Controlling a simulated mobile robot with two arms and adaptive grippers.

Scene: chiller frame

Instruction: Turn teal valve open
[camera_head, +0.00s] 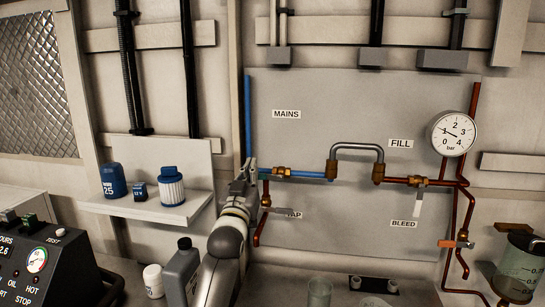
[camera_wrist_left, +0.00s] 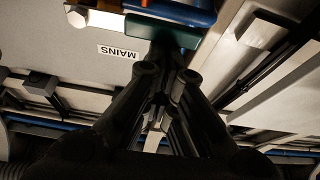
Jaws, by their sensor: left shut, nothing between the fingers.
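A small teal piece, likely the teal valve's handle (camera_head: 264,171), shows on the blue pipe left of a brass fitting (camera_head: 282,172), just right of my left gripper. My left gripper (camera_head: 243,180) is shut and empty in front of the lower end of the vertical blue pipe (camera_head: 248,115), and hides part of the valve. In the left wrist view, the shut fingers (camera_wrist_left: 160,80) point up toward a dark green-teal block (camera_wrist_left: 140,24). I cannot tell whether the fingers touch it. My right gripper is not in view.
A shelf (camera_head: 150,208) with blue containers is left of my arm. Bottles (camera_head: 182,270) stand below.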

